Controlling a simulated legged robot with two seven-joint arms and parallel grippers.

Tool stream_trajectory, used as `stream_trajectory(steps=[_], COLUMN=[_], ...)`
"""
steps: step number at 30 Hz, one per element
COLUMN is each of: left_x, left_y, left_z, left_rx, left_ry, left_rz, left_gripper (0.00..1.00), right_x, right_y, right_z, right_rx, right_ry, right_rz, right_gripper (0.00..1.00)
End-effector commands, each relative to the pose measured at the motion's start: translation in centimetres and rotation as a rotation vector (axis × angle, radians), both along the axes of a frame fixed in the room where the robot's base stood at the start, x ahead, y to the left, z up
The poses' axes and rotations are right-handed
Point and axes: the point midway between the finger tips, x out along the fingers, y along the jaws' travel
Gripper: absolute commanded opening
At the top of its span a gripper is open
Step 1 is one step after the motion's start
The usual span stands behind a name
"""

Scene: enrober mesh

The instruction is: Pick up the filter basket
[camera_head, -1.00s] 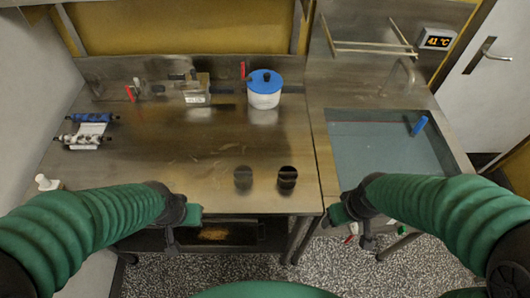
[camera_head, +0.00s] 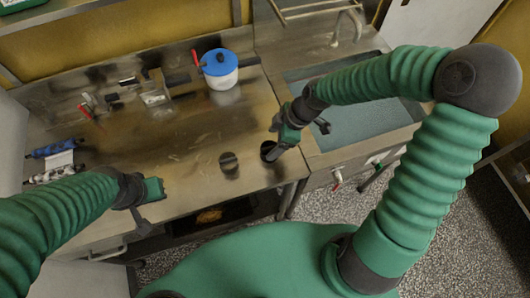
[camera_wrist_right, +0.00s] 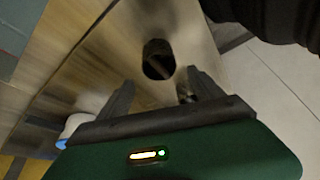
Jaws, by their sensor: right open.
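Two dark round fittings sit in the steel counter near its front edge: a right one (camera_head: 268,152) and a left one (camera_head: 228,160), each with a bar across it. I cannot tell for sure which is the filter basket. My right gripper (camera_head: 277,148) is at the right fitting, partly covering it. In the right wrist view, the right fitting (camera_wrist_right: 158,58) shows as a dark oval just beyond the open, empty fingers (camera_wrist_right: 160,80). The left fitting (camera_wrist_right: 187,97) is partly hidden by a finger. My left gripper (camera_head: 150,196) is at the counter's front edge; its jaws are unclear.
A white pot with a blue lid (camera_head: 220,72) stands at the back. A clear-sided device (camera_head: 155,92) and red-handled item (camera_head: 94,116) are left of it. Blue and white rollers (camera_head: 54,150) lie at far left. A sink (camera_head: 350,118) is on the right. Mid-counter is bare.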

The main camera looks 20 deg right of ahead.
Motion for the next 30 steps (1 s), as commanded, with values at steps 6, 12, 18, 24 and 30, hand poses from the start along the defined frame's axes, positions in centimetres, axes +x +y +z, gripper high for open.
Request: stream_trajectory(steps=[6,12,18,24,30], left_x=[0.0,0.0,0.0,0.0,0.0], left_y=[0.0,0.0,0.0,0.0,0.0], left_z=[-0.4,-0.6,-0.6,-0.6,-0.6], left_rx=[0.000,0.000,0.000,0.000,0.000], left_ry=[-0.001,-0.001,-0.001,-0.001,-0.001], left_rz=[-0.001,-0.001,-0.001,0.000,-0.001], left_gripper=[0.00,0.00,0.00,0.00,0.00], right_x=[0.1,0.6,0.7,0.6,0.7], right_y=[1.0,2.4,2.7,2.4,2.3], right_z=[-2.5,-5.2,-5.2,-5.2,-5.3], right_rx=[0.004,-0.001,-0.004,-0.001,0.000], right_ry=[0.002,0.001,-0.001,-0.001,0.001], right_rz=[0.002,0.000,-0.002,-0.002,-0.003], right_gripper=[0.76,0.76,0.76,0.52,0.26])
